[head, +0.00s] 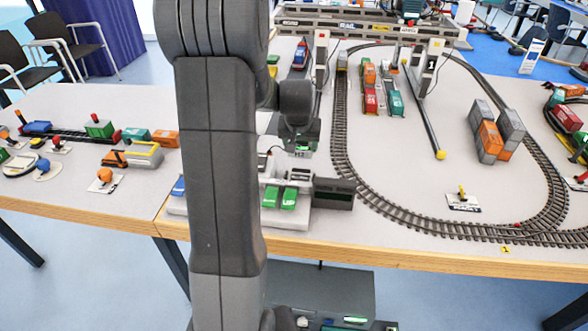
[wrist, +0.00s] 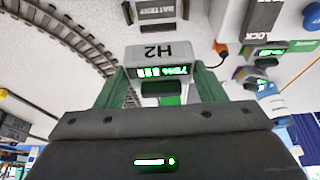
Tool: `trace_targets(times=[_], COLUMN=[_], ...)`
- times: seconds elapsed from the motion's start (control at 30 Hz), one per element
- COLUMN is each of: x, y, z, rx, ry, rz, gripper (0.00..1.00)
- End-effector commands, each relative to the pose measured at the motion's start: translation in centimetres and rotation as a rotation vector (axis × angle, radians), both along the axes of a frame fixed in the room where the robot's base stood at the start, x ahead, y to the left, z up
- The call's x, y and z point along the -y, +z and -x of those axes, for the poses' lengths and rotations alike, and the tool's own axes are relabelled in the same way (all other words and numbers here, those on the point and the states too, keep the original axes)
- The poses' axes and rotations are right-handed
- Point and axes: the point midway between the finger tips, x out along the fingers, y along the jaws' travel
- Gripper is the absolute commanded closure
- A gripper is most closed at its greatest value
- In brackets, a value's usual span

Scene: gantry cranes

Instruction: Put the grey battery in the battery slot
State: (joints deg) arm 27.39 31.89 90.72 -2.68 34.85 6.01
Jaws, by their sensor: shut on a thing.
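My gripper (wrist: 161,85) is shut on a grey battery (wrist: 165,56), with one green-lined finger on each side of it. The battery is a pale grey block marked H2, with a lit green 75% display. In the head view, my gripper (head: 301,146) holds the battery (head: 302,154) behind the white control unit with green buttons. A dark battery slot (wrist: 160,10) with a BATTERY label lies beyond the battery, at the top of the wrist view. The battery is apart from the slot in that picture; its height above the table is hard to tell.
The control unit (head: 293,217) stands near the table's front edge, with a dark box (head: 334,194) at its right. Curved rail track (head: 342,150) runs close by. An orange-tipped plug (wrist: 221,48) and a LOCK part (wrist: 264,15) are right of the slot.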

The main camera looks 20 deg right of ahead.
Motion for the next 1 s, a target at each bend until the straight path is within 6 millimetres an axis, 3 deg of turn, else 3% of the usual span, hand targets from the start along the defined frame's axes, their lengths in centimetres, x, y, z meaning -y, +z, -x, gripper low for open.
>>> trace_targets(times=[0.2,0.47,0.63,1.0], x=[-0.1,0.0,0.0,0.0], y=[-4.3,-6.5,-8.9,-9.6], z=[0.1,0.1,0.1,0.0], rx=[-0.006,-0.004,-0.003,-0.001], ry=[0.001,0.001,0.0,0.0], rz=[-0.002,-0.001,-0.002,-0.001], gripper=[0.65,0.65,0.65,0.65])
